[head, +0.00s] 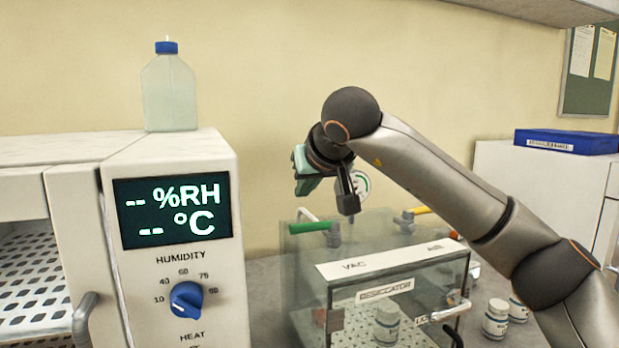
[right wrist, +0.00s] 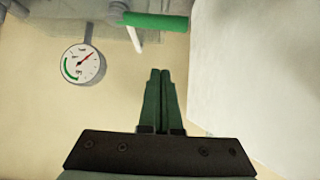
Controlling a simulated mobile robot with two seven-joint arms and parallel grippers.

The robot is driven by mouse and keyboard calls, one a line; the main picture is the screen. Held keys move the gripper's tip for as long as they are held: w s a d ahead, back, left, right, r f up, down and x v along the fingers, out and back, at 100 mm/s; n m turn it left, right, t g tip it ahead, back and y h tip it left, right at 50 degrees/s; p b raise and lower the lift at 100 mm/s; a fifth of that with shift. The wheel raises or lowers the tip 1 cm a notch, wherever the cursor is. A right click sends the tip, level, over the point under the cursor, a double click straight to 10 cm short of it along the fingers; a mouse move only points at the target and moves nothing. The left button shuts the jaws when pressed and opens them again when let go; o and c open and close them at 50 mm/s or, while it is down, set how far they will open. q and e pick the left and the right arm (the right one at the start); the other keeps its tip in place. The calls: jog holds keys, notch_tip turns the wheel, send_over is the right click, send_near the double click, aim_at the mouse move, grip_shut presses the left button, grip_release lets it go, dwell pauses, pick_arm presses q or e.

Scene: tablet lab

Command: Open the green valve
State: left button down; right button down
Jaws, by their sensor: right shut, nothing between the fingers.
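The green valve handle (head: 310,227) sits on top of the clear desiccator box (head: 330,270), at its left, by the "VAC" label. It also shows at the top of the right wrist view (right wrist: 155,21), a bar running sideways from a grey fitting. My right gripper (head: 301,172) is above the box and the green handle. Its dark green fingers (right wrist: 160,72) are shut and empty, with a visible gap in the picture between their tips and the handle. My left gripper is not in view.
A yellow handle (head: 418,210) sits farther right on the box. A round gauge (head: 360,185) is partly hidden behind my wrist. A humidity cabinet (head: 200,255) stands close on the left, with a bottle (head: 169,95) on top. Jars (head: 496,320) stand right of the box.

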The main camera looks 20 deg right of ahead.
aim_at(304, 225)
jog(key=x, duration=0.4)
jog(key=shift+w+p, duration=0.1)
jog(key=shift+p, duration=0.2)
jog(key=shift+s+f, duration=0.9)
jog(key=shift+s, duration=0.1)
jog(key=shift+s+f, duration=0.35)
jog(key=shift+s, duration=0.25)
